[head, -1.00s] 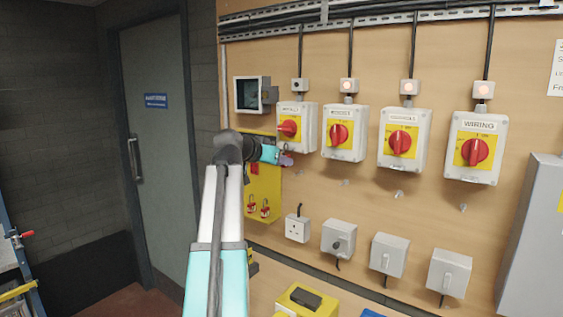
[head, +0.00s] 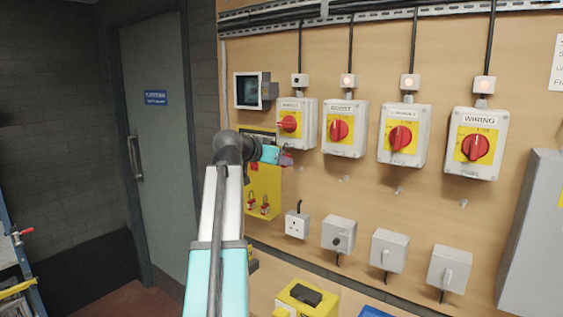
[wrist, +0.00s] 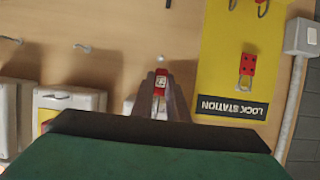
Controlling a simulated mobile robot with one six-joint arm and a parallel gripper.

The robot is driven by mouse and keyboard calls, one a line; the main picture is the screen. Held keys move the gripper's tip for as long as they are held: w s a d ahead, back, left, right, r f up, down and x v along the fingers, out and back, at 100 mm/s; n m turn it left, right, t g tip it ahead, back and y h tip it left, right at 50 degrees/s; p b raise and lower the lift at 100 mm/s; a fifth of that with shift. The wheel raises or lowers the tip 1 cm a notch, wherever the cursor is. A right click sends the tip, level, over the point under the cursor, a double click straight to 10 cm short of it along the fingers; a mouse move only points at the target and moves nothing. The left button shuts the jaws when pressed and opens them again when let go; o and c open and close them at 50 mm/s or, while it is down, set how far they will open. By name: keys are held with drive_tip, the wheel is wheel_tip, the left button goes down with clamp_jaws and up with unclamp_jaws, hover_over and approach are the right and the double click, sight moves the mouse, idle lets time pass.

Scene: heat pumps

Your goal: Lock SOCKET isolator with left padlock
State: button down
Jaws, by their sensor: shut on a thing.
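My gripper (head: 279,157) is shut on a red padlock (head: 287,160), just below the leftmost isolator (head: 297,123). In the wrist view, my gripper (wrist: 161,95) has its fingers on either side of the red padlock (wrist: 161,77). The leftmost isolator is a white box with a yellow plate and a red handle; its label is too blurred to read surely. Its handle lies sideways, and the lamp above it is dark. The padlock is apart from the handle in the head view. The padlock's shackle cannot be made out clearly.
Other isolators stand to the right, including WIRING (head: 475,143), with lit lamps. The yellow lock station (head: 262,181) hangs behind my arm, with red padlocks (head: 258,205) low on it; a red hasp (wrist: 247,68) shows in the wrist view. Sockets and switches line the wall below.

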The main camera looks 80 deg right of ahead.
drive_tip(key=shift+f, duration=0.1)
idle(0.3)
drive_tip(key=c, duration=1.7)
unclamp_jaws()
drive_tip(key=shift+o, duration=0.2)
drive_tip(key=shift+a, duration=0.15)
drive_tip(key=b+v, duration=0.3)
drive_tip(key=v, duration=1)
drive_tip(key=shift+w+a+b, duration=0.2)
drive_tip(key=shift+b, duration=0.2)
drive_tip(key=shift+w, duration=0.1)
